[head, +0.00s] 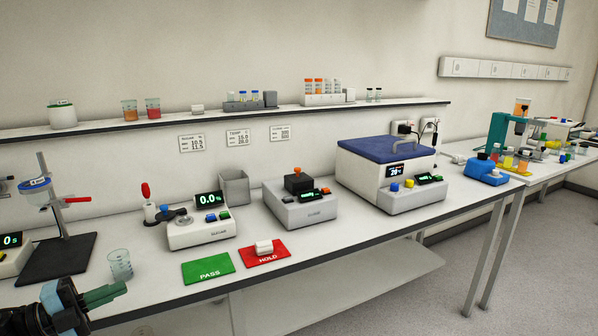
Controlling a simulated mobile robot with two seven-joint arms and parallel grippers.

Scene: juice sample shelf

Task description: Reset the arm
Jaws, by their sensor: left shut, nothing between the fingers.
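My left gripper (104,294) is at the lower left of the head view, in front of the bench's front edge. Its green fingers are shut with nothing between them, and they point to the right. A clear glass beaker (120,265) stands on the bench just behind and above the fingers in the picture, apart from them as far as I can tell. My right gripper is not in view.
A green PASS mat (208,269) and a red HOLD mat (280,254) with a small white block (264,246) lie along the bench front. Behind are a stand (62,256), instruments and a blue-lidded machine (386,150). A shelf (215,117) holds juice cups (152,108) and vials.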

